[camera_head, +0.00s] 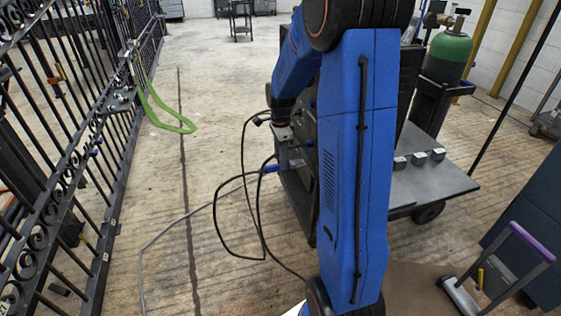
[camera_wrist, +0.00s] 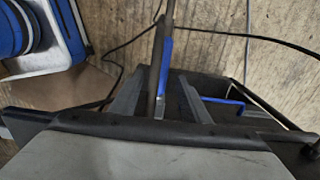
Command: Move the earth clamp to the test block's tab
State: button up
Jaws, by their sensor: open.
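A blue-handled piece (camera_head: 270,168), which looks like the earth clamp, is at the cart's left end, beside my gripper (camera_head: 284,152). My arm hides part of this area. In the wrist view my gripper (camera_wrist: 162,104) is open, its two grey fingers apart. A blue strip (camera_wrist: 166,62) and a dark bar show between the fingers; I cannot tell whether they touch. A second blue piece (camera_wrist: 222,101) lies to the right of the right finger. Small grey blocks (camera_head: 420,158) sit on the cart's plate; I cannot tell which is the test block, and no tab is clear.
A dark cart (camera_head: 440,190) carries a green cylinder (camera_head: 449,50) behind my arm. A black scrolled gate (camera_head: 60,150) stands at left, with a green strap (camera_head: 160,112) hanging by it. Cables (camera_head: 225,250) loop over the floor. Floor between gate and cart is otherwise open.

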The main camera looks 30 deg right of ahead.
aim_at(271, 166)
jog(key=shift+f, duration=0.9)
grip_shut()
jog(key=c, duration=0.9)
grip_release()
grip_shut()
jog(key=shift+w+a, duration=0.2)
jog(key=shift+a, duration=0.35)
jog(key=shift+w+a, duration=0.15)
jog(key=shift+a, duration=0.4)
jog(key=shift+a, duration=0.3)
jog(key=shift+w+a, duration=0.15)
jog(key=shift+a, duration=0.2)
